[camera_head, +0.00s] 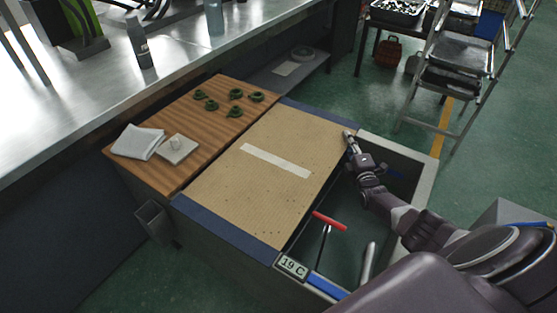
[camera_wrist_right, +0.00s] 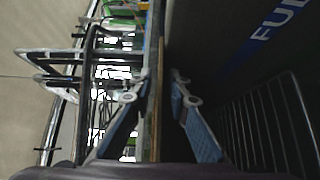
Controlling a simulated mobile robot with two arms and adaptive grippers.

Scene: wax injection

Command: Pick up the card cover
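The card cover (camera_head: 225,189) appears to be the flat tan board with a pale strip across its middle. It lies over the left part of a grey bin. My right gripper (camera_head: 348,135) is at the board's far right edge. In the right wrist view, a thin upright edge (camera_wrist_right: 156,120), seemingly the board's, runs between the two fingers of my right gripper (camera_wrist_right: 160,78). The fingers stand apart on either side, with a visible gap on the right. My left gripper is in no view.
A wooden board (camera_head: 150,170) left of the cover holds several green parts, a folded white cloth (camera_head: 138,142) and a pale block (camera_head: 177,149). The bin's uncovered part has a red-handled tool (camera_head: 330,221) and a "19 C" display (camera_head: 292,265).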

